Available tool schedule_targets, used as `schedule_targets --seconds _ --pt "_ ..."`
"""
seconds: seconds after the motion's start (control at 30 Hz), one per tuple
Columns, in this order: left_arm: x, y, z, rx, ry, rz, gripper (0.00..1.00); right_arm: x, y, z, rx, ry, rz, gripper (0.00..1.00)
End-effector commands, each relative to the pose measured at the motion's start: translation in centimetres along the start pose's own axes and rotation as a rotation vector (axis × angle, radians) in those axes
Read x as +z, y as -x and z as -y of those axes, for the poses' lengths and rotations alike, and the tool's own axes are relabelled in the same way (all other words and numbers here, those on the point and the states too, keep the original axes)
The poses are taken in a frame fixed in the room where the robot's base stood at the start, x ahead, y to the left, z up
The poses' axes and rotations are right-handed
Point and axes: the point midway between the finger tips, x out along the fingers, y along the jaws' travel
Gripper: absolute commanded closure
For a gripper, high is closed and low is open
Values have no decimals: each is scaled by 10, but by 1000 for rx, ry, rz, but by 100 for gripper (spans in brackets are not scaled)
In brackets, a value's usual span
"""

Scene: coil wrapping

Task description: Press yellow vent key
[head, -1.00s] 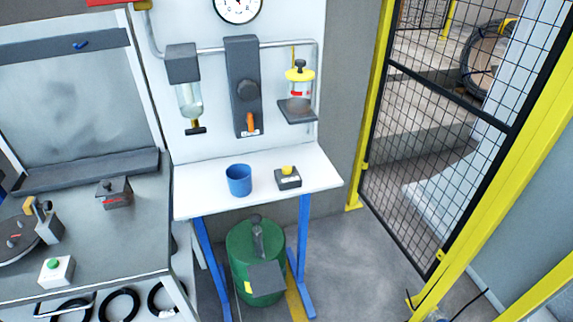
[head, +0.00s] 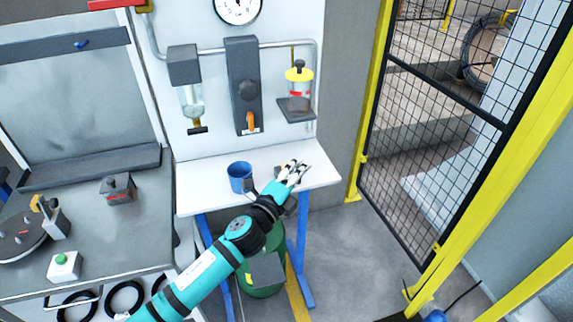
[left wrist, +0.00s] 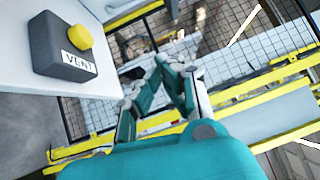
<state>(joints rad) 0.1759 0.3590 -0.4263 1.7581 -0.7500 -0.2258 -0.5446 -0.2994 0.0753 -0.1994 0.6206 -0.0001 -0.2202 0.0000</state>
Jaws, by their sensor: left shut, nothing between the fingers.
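The yellow vent key (left wrist: 79,33) is a round yellow button on a dark box (left wrist: 55,50) labelled "VENT", seen at the upper left of the left wrist view. The box stands on the white shelf table (head: 210,203). In the head view my left gripper (head: 294,166) is over the box and hides nearly all of it, the yellow button included. In the left wrist view the gripper (left wrist: 172,62) is shut and empty, with its fingertips to the right of the box and apart from the button. My right gripper is not in view.
A blue cup (head: 240,178) stands left of my gripper on the white table. Behind are a wall panel with a regulator (head: 244,88) and a yellow-capped jar (head: 299,83). A green drum (head: 262,270) is below. A yellow-framed mesh fence (head: 430,140) stands at the right.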

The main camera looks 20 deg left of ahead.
Motion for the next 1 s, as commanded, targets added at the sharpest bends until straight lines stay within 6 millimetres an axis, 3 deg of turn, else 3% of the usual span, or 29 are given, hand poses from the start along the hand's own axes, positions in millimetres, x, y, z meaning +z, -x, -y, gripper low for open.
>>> schedule_targets --seconds 0.03,0.1,0.17,0.27,0.4,0.5,0.6,0.73,1.0 --pt "-9 -20 33 -98 -191 -94 100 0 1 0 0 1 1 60" --pt "-32 -40 72 -245 -528 -259 100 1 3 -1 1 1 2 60" --pt "-50 -52 91 -362 -879 -422 100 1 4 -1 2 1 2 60" --pt "-50 -60 89 -468 -1413 -684 100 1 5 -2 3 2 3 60" --pt "8 -61 69 -451 -1948 -1017 100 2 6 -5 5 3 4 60" --pt "42 -58 64 -405 -2111 -1158 100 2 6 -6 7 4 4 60" --pt "62 -55 62 -372 -2186 -1234 100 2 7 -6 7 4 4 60" --pt "71 -53 62 -356 -2216 -1270 100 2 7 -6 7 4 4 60" --pt "70 -53 62 -358 -2214 -1268 100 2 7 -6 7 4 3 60"
